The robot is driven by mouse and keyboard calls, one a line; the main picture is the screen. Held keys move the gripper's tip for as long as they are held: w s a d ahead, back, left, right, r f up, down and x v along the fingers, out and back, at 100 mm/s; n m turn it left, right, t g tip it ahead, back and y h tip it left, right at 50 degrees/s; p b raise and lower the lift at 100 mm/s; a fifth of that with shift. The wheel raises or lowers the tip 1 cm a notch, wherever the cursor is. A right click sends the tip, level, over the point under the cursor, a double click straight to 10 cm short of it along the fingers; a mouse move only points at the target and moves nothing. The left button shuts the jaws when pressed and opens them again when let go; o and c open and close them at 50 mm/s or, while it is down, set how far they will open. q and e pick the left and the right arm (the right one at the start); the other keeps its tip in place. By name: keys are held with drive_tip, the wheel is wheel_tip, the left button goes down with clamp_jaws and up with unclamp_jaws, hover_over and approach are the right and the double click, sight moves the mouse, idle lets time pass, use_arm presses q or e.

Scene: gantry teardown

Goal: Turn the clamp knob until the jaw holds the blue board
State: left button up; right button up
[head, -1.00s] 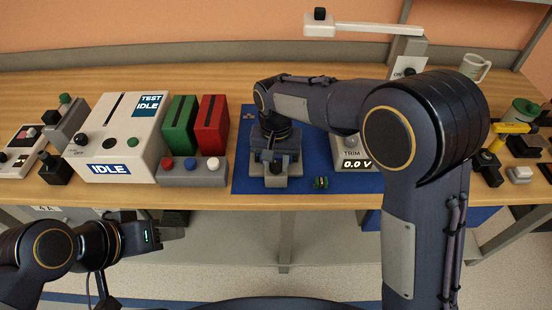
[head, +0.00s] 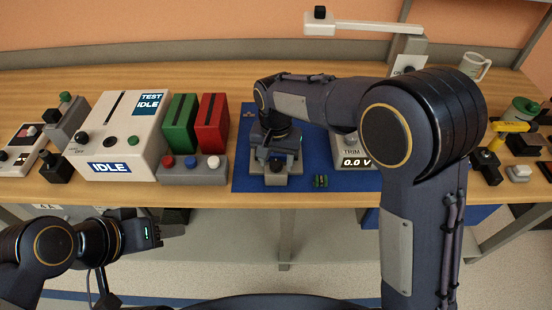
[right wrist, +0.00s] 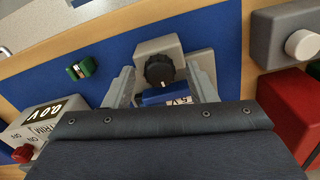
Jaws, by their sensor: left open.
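The clamp (head: 283,180) is a grey block on the blue mat, with a black knob (head: 276,166) on its front. In the right wrist view the knob (right wrist: 160,71) carries a white mark. The blue board (right wrist: 165,98) shows beside the knob, with white lettering; most of it is hidden, and I cannot tell whether the jaw touches it. My right gripper (right wrist: 161,85) is open over the clamp, its fingers either side of the knob and apart from it. My left gripper (head: 172,231) is open and empty in front of the bench edge.
A small green part (head: 321,181) lies on the blue mat (head: 245,178) right of the clamp. The TRIM box (head: 357,150) reads 0.0 V. Left stand a button box (head: 193,172), green and red blocks and the white IDLE tester (head: 120,140).

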sight(277, 164)
wheel_tip(277, 164, up, 8)
drive_tip(key=shift+f, duration=0.1)
idle(0.6)
drive_tip(key=shift+d, duration=0.15)
drive_tip(key=s+d+r+t+y, duration=0.1)
drive_tip(key=s+d+r+y, duration=0.1)
drive_tip(key=s+d, duration=0.35)
drive_tip(key=s+d+r+y, duration=0.2)
drive_tip(key=d, duration=0.7)
drive_tip(key=s+d+f+t, duration=0.2)
drive_tip(key=s+d, duration=0.1)
drive_tip(key=s, duration=0.5)
drive_tip(key=s+d+f+t, duration=0.2)
drive_tip(key=s, duration=0.5)
drive_tip(key=shift+s+d+n+t, duration=0.3)
drive_tip(key=shift+s+d+n, duration=0.05)
drive_tip(key=shift+d+n, duration=0.05)
